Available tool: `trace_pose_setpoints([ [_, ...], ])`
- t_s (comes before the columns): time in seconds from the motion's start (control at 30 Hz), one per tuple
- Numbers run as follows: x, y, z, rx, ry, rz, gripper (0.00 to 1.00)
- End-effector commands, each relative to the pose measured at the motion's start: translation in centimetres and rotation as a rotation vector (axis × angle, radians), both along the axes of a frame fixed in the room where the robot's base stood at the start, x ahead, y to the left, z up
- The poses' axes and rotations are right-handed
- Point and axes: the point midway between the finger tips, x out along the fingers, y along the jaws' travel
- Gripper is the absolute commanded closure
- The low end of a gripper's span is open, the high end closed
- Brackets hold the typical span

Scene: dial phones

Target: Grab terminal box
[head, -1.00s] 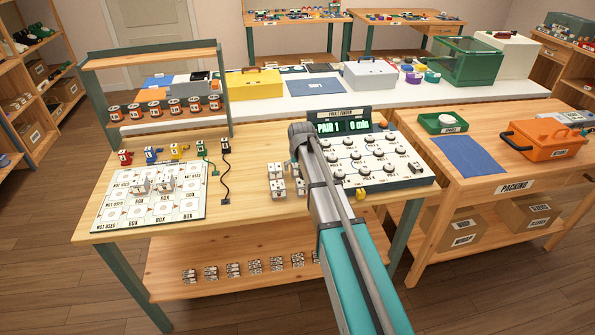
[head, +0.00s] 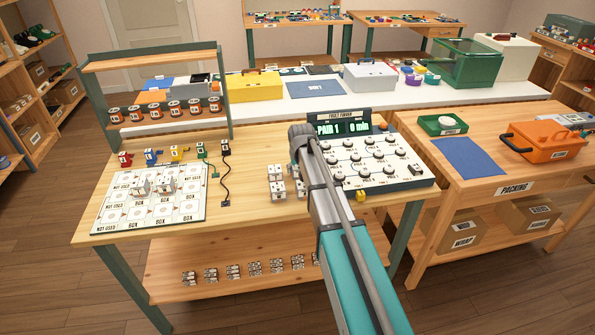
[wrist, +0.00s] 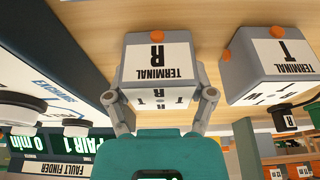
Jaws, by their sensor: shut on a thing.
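A white and grey terminal box (wrist: 157,62) with an orange knob is in the wrist view, its label reading TERMINAL R upside down. My gripper (wrist: 160,96) is shut on it, one finger on each side. A second terminal box (wrist: 272,60), marked T, stands just to the right, apart from the held one. In the head view a small group of white terminal boxes (head: 277,188) stands on the workbench left of my arm. My gripper is hidden behind the arm there, so I cannot tell the held box's height above the bench.
The fault finder panel (head: 378,160) with several knobs is close to the right of my arm. A white board (head: 150,212) marked BOX and NOT USED lies at left, with boxes on it. Colored plugs and a black cord (head: 226,175) lie behind.

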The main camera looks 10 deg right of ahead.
Motion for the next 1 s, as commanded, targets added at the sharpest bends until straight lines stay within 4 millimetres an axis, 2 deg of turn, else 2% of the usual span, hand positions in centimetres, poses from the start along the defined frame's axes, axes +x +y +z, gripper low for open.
trace_pose_setpoints([
  [0.27, 0.0, 0.0, 0.3, 0.0, 0.0, 0.0, 0.79],
  [0.47, 0.0, 0.0, 1.3, 0.0, 0.0, 0.001, 0.8],
  [0.73, 0.0, 0.0, 3.7, 0.0, 0.0, 0.001, 0.8],
  [1.0, -2.6, -1.1, 6.8, 0.0, 0.0, 0.0, 0.8],
])
